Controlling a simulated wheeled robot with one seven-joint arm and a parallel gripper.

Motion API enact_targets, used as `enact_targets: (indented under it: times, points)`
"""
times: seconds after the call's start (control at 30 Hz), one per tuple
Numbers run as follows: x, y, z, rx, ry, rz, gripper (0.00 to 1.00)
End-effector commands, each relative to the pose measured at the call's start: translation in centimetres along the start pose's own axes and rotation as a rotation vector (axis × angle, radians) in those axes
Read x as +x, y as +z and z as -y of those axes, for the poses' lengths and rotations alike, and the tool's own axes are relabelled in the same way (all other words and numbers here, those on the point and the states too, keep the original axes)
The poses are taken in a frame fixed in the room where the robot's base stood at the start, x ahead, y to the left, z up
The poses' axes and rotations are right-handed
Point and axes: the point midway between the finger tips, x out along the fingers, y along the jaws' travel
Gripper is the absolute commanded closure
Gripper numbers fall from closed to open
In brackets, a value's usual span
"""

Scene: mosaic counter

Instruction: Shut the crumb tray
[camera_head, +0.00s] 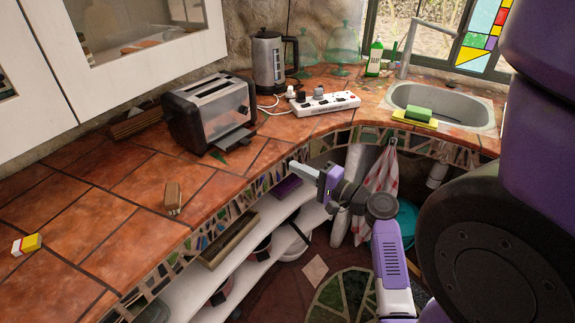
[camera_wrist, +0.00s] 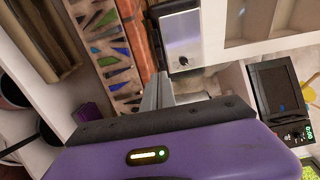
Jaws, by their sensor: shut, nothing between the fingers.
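The toaster (camera_head: 209,112), black and silver, stands on the tiled counter left of centre in the head view. Its crumb tray (camera_head: 236,141), a flat plate, sticks out low from the end facing the counter's front edge. My gripper (camera_head: 296,167) is shut and empty, in front of the counter edge, to the right of and lower in the picture than the tray. In the wrist view the shut fingers (camera_wrist: 160,90) point towards a silver panel with a dark knob, probably the toaster (camera_wrist: 180,35). I cannot make out the tray separately there.
The mosaic counter edge (camera_head: 229,206) lies between my gripper and the tray. White shelves (camera_head: 260,243) are below.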

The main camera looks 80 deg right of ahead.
Motion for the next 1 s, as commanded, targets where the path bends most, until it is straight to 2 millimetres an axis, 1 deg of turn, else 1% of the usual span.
enact_targets:
  times: [0.07, 0.13, 0.2, 0.23, 0.3, 0.37, 0.43, 0.5, 0.57, 0.67, 0.77, 0.87, 1.0]
  points:
    - [-0.5, -0.6, 1.1, -0.002, -0.005, -0.015, 1.00]
    - [-0.5, -1.1, 3.1, -0.016, -0.010, -0.027, 1.00]
    - [0.3, -1.3, 5.2, -0.048, 0.018, -0.029, 1.00]
    - [0.6, -1.3, 5.8, -0.059, 0.041, -0.026, 1.00]
    - [1.5, -1.0, 6.4, -0.069, 0.110, -0.015, 1.00]
    - [2.0, -0.8, 6.3, -0.068, 0.168, -0.009, 1.00]
    - [2.5, -0.4, 5.7, -0.058, 0.229, -0.002, 1.00]
    - [2.7, 0.1, 4.5, -0.040, 0.277, 0.005, 1.00]
    - [2.6, 0.2, 3.8, -0.018, 0.303, 0.001, 1.00]
    - [3.0, 0.3, 3.5, 0.001, 0.307, 0.002, 1.00]
    - [4.2, 0.3, 3.3, 0.001, 0.305, 0.003, 1.00]
    - [5.8, 0.3, 2.8, 0.001, 0.306, 0.004, 1.00]
    - [8.5, 0.3, 2.0, 0.001, 0.305, 0.004, 1.00]
